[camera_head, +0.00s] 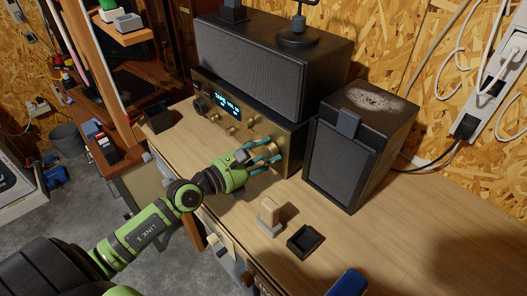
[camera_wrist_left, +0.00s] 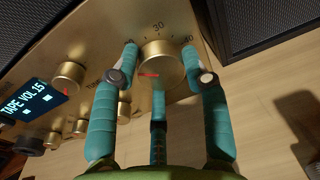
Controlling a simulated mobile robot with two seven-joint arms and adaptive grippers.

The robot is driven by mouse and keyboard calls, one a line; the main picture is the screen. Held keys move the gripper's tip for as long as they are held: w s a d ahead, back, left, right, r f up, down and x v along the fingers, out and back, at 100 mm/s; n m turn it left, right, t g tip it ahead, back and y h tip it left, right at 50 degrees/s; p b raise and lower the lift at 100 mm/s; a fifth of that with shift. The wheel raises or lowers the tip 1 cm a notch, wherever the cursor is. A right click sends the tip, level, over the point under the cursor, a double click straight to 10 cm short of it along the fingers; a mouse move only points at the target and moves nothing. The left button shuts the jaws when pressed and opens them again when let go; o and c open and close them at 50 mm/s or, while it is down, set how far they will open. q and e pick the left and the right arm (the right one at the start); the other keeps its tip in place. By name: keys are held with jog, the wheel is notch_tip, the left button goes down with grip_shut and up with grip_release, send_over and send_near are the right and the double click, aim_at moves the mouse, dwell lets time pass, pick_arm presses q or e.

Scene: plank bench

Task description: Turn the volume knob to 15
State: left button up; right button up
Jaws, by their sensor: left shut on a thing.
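The volume knob (camera_wrist_left: 163,62) is a large round gold knob at the right end of the gold amplifier front (camera_head: 228,115). A red mark on it points left in the left wrist view, and the printed numbers 30 and 40 show beside it. The display (camera_wrist_left: 30,101) reads "TAPE VOL 15". My left gripper (camera_head: 259,158) reaches the knob from the front, its teal fingers on either side of it. It is shut on the knob, which the fingers partly hide in the head view. My right gripper is in no view.
A large dark speaker (camera_head: 265,60) rests on the amplifier. Another speaker (camera_head: 345,165) stands just right of it. The bench (camera_head: 425,225) is clear at the right.

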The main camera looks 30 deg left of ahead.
pick_arm(q)
jog(key=shift+w+a+r, duration=0.1)
jog(key=shift+w+r, duration=0.05)
jog(key=shift+r, duration=0.35)
jog(key=o, duration=1.1)
jog(key=shift+c, duration=0.2)
jog(key=shift+o, duration=0.4)
jog(key=shift+f, duration=0.3)
jog(key=shift+s+f, duration=0.1)
jog(key=shift+s, duration=0.45)
jog(key=v, duration=1.1)
jog(key=shift+r, duration=0.2)
